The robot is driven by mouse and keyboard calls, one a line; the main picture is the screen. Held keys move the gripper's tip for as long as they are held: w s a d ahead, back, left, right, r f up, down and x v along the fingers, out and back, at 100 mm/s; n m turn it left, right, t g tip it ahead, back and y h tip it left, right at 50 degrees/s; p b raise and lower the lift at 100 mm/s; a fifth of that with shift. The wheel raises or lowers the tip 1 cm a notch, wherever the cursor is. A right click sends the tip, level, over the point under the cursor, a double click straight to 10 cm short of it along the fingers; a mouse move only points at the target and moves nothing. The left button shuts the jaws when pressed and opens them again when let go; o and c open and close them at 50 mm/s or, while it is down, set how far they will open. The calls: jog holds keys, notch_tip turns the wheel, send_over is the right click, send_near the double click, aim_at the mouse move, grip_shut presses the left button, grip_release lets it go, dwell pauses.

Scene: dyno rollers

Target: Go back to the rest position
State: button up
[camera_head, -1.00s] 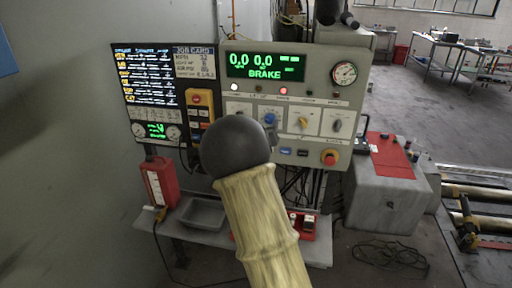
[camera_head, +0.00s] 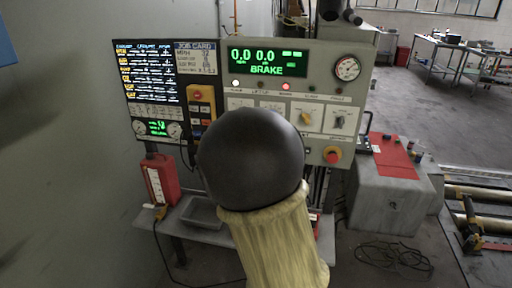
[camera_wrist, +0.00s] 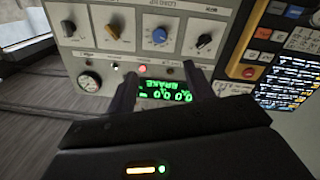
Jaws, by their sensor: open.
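My gripper (camera_wrist: 165,92) shows in the wrist view with its two dark fingers apart and nothing between them. It faces the control panel (camera_head: 318,88), whose green display (camera_head: 267,63) reads 0.0 0.0 BRAKE. The display also appears upside down between the fingers in the wrist view (camera_wrist: 165,90). In the head view my arm, with a dark round joint and a pale sleeve, stands in front of the panel's lower left part and hides some knobs. The gripper itself is hidden there.
A job card screen (camera_head: 148,72) and a yellow pendant (camera_head: 201,100) are left of the panel. A red box (camera_head: 160,180) and grey tray (camera_head: 203,212) sit on the shelf below. A grey cabinet (camera_head: 385,205) and rollers (camera_head: 480,192) are at right. Open floor lies behind.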

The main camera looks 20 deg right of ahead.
dwell(0.3)
jog(key=s+a+f+n+g+y+p, duration=0.3)
jog(key=s+a+f+g+y, duration=0.2)
jog(key=s+a+f+y, duration=0.3)
jog(key=s+a+f+g+y+p, duration=0.1)
jog(key=s+f+g, duration=0.1)
jog(key=s, duration=0.5)
jog(key=s+f+g+y+p, duration=0.1)
jog(key=s+g, duration=0.4)
jog(key=s, duration=0.3)
jog(key=shift+a+f+n+y+p, duration=0.3)
jog(key=shift+a+f, duration=0.05)
dwell(0.6)
